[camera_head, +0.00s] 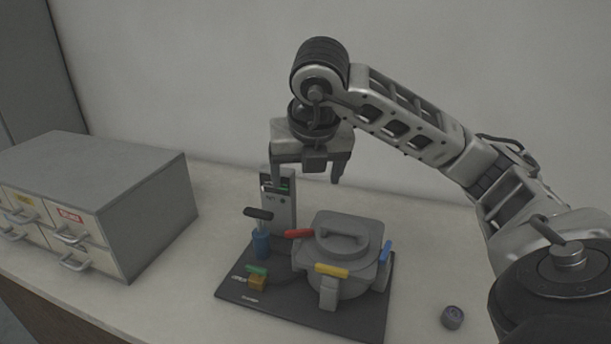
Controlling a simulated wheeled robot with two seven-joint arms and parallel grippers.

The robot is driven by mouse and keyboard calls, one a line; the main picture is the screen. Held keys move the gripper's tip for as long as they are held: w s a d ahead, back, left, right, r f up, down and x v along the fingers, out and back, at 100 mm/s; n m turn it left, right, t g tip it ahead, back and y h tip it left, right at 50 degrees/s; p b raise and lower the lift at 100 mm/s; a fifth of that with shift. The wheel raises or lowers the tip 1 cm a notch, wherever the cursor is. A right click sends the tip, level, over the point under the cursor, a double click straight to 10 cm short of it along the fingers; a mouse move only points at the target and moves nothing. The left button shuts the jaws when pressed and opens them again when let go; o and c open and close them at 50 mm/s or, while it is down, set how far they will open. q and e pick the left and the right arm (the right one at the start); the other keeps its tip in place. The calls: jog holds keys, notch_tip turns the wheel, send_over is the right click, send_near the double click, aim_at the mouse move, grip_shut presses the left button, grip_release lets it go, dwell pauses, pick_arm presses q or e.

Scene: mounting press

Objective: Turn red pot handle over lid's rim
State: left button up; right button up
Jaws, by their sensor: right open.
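The grey pot (335,283) stands on a dark base plate, with a round grey lid (365,233) on top that has a bar grip. The red handle (299,233) is at the pot's left, pointing outward to the left. The yellow handle (331,270) is at the front and the blue handle (385,252) at the right, both by the lid's edge. My right gripper (306,180) is above and behind the pot, fingers pointing down, open and empty, apart from the red handle. My left gripper is out of view.
A grey control box (278,201) stands behind the plate (253,297). A drawer cabinet (150,205) stands left; a small dark knob (452,317) lies right.

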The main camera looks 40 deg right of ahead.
jog(key=shift+v, duration=1.05)
jog(key=shift+d, duration=0.1)
jog(key=v, duration=1.6)
jog(key=shift+f, duration=0.1)
